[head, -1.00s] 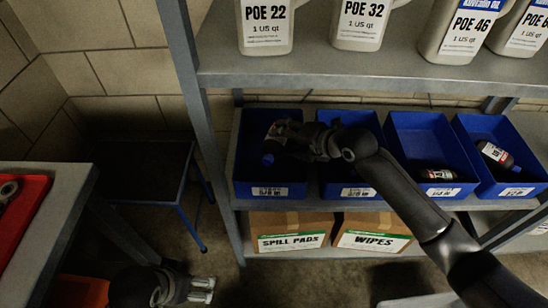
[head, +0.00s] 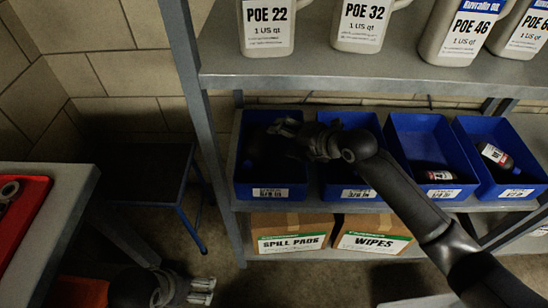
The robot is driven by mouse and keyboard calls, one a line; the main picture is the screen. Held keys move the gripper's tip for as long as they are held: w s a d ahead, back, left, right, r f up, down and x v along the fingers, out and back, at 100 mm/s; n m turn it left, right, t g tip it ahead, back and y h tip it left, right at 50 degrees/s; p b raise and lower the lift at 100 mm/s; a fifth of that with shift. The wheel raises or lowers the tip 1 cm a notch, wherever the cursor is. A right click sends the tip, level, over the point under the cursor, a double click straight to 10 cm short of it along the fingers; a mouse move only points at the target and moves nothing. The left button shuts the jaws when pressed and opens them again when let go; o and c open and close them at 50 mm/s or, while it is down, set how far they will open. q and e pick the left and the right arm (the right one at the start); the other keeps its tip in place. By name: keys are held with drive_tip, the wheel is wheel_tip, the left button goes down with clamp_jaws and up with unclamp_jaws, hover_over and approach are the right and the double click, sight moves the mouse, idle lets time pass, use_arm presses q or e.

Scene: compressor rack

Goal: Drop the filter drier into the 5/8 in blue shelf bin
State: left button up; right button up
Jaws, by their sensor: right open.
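My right gripper (head: 283,128) is open above the leftmost blue bin (head: 243,184); its arm comes in from the right across the second blue bin (head: 357,192). The filter drier is not clearly visible. A dark shape shows inside the leftmost bin below the fingers, too dark to identify. The bin labels are too small to read surely. My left gripper (head: 204,291) is low at the bottom left, away from the bins; its finger gap is unclear.
Two more blue bins, the third (head: 440,194) and the fourth (head: 513,193), each hold a dark cylinder with a label. Oil jugs (head: 361,25) stand on the shelf above. Boxes of spill pads (head: 291,242) and wipes (head: 372,242) sit below. A red tray (head: 30,205) lies at left.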

drive_tip(key=v, duration=1.2)
